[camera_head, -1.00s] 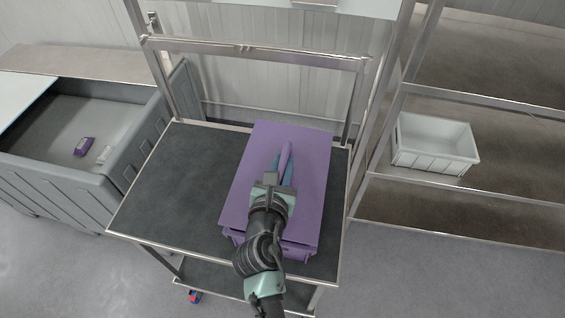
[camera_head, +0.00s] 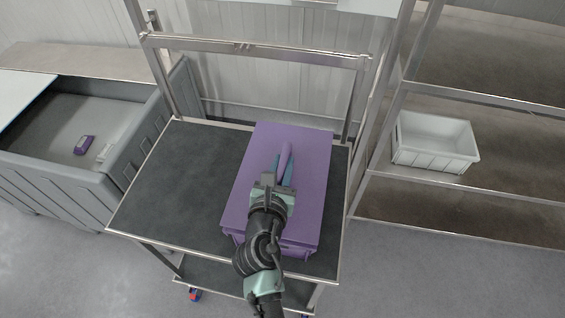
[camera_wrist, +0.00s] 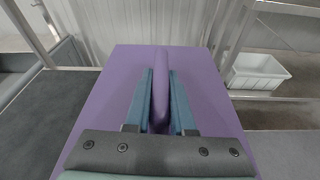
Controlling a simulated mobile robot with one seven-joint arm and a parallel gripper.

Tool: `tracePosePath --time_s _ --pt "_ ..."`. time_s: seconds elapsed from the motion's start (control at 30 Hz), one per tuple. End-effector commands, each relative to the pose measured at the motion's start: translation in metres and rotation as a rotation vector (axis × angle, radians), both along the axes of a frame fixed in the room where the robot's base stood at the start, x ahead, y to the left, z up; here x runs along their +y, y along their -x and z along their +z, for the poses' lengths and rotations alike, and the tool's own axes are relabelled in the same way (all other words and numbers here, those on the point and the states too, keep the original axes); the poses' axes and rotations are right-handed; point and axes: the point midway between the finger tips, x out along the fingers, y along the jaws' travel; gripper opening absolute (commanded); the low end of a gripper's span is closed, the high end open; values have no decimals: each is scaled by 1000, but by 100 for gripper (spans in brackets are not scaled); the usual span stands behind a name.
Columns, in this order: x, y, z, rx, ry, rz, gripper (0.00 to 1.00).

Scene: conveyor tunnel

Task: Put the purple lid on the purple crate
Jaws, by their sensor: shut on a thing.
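The purple lid (camera_head: 302,150) is a flat rectangular panel with a raised ridge handle, lying over the purple crate (camera_head: 230,236) on the cart's right half. Only the crate's near edge and corners show under the lid. My gripper (camera_head: 283,170) is shut on the lid's handle; in the wrist view its two blue fingers (camera_wrist: 160,95) stand on either side of the purple ridge, and the lid (camera_wrist: 115,90) spreads out below. The lid looks roughly lined up with the crate; whether it is fully seated I cannot tell.
The grey cart top (camera_head: 170,190) is clear to the left of the crate. A grey bin (camera_head: 130,150) at left holds a small purple item (camera_head: 83,145) and a pale one. A white crate (camera_head: 434,145) sits on the shelf at right. Metal posts rise behind the cart.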

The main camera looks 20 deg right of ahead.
Motion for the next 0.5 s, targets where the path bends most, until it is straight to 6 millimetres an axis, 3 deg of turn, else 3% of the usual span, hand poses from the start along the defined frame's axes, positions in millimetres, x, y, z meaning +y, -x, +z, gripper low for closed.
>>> tracePosePath --time_s 0.5 --pt "0 0 -11 0 1 0 0"
